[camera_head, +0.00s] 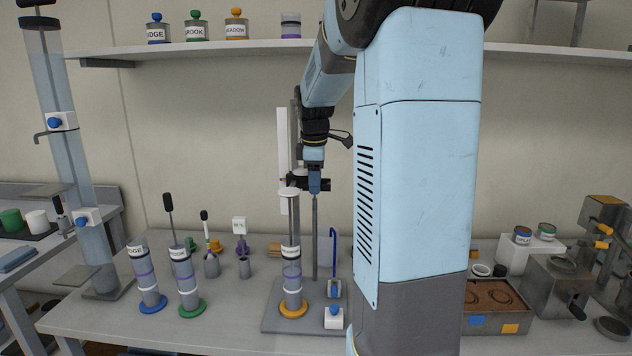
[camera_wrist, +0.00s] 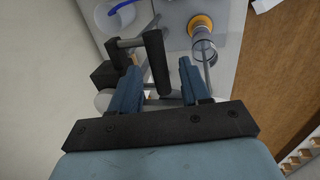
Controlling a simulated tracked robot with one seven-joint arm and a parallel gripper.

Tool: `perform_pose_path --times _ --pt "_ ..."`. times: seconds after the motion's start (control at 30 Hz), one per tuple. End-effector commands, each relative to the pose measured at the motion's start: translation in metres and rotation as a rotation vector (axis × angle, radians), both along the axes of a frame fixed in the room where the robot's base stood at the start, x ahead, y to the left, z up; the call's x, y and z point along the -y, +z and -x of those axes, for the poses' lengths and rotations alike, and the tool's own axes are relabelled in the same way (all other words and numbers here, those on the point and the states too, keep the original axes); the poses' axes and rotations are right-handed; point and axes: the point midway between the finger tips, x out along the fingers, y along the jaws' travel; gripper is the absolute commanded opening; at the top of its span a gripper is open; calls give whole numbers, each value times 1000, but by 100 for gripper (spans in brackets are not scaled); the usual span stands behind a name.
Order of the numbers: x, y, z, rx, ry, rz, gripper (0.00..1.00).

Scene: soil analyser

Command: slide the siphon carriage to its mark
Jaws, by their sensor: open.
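The siphon carriage, a dark block with a bar and a black handle, sits high on an upright grey rod (camera_head: 315,240) beside a white scale strip (camera_head: 283,150). In the head view my gripper (camera_head: 314,188) points down at the carriage and partly hides it. In the wrist view the black handle (camera_wrist: 157,62) shows between the two blue fingers of my gripper (camera_wrist: 160,80). The fingers are apart, with gaps beside the handle; I cannot tell their depth around it. I cannot make out the mark on the scale.
A cylinder with an orange foot (camera_head: 292,275) stands on the grey base plate, near the rod. A blue hooked tube (camera_head: 333,240) stands to its right. Labelled cylinders with blue (camera_head: 152,303) and green feet (camera_head: 192,308) stand left. A shelf (camera_head: 210,48) runs above.

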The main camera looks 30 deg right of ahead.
Motion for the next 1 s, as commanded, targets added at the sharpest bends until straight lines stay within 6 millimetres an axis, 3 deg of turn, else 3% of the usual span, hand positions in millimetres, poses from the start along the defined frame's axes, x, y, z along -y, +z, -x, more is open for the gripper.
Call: perform_pose_path --times 0.37,0.87,1.0 --pt "1 -5 -1 1 -1 0 46" --pt "1 -5 -1 0 -1 0 0" --pt "1 -5 0 0 -1 0 0"
